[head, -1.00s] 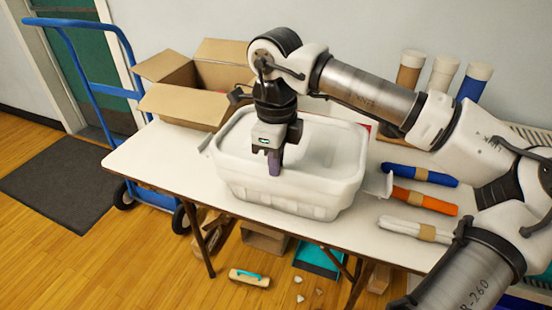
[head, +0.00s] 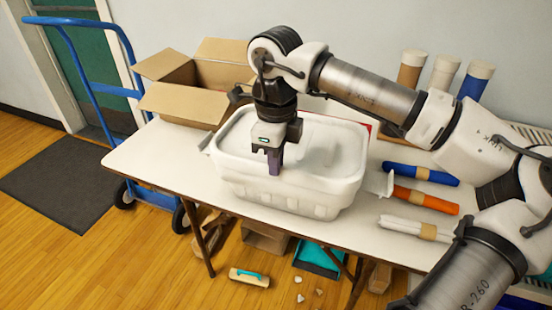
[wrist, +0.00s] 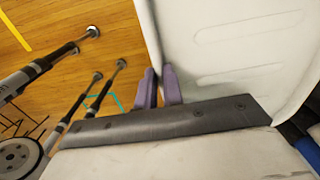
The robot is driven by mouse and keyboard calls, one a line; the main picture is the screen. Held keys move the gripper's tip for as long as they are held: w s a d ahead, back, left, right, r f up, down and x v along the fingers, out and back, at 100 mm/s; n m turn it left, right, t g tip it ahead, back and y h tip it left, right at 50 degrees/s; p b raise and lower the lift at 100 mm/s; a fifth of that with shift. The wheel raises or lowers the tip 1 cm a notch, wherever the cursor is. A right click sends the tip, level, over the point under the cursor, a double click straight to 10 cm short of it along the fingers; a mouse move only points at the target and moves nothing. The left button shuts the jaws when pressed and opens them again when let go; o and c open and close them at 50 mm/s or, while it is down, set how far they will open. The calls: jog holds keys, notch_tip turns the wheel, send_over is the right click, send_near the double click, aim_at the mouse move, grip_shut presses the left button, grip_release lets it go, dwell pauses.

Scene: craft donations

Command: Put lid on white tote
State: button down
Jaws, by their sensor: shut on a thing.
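The white tote (head: 290,196) stands upright on the table. A white lid (head: 335,150) lies over its top, covering the inside. My gripper (head: 275,162) is over the tote's front left part, pointing down, with its purple fingers shut on the lid's near edge. In the wrist view, the fingers (wrist: 158,88) pinch the edge of the lid (wrist: 225,45), a pale panel with shallow grooves and a rounded corner. I cannot tell whether the lid is fully seated all round the rim.
An open cardboard box (head: 190,95) stands behind left of the tote. Blue (head: 420,173), orange (head: 425,200) and white (head: 408,227) rolls lie to the right. Upright tubes (head: 443,75) stand at the back right. A blue hand truck (head: 95,90) is left of the table (head: 150,160).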

jog(key=shift+f, duration=0.2)
jog(key=c, duration=1.5)
grip_release()
jog(key=shift+o, duration=0.2)
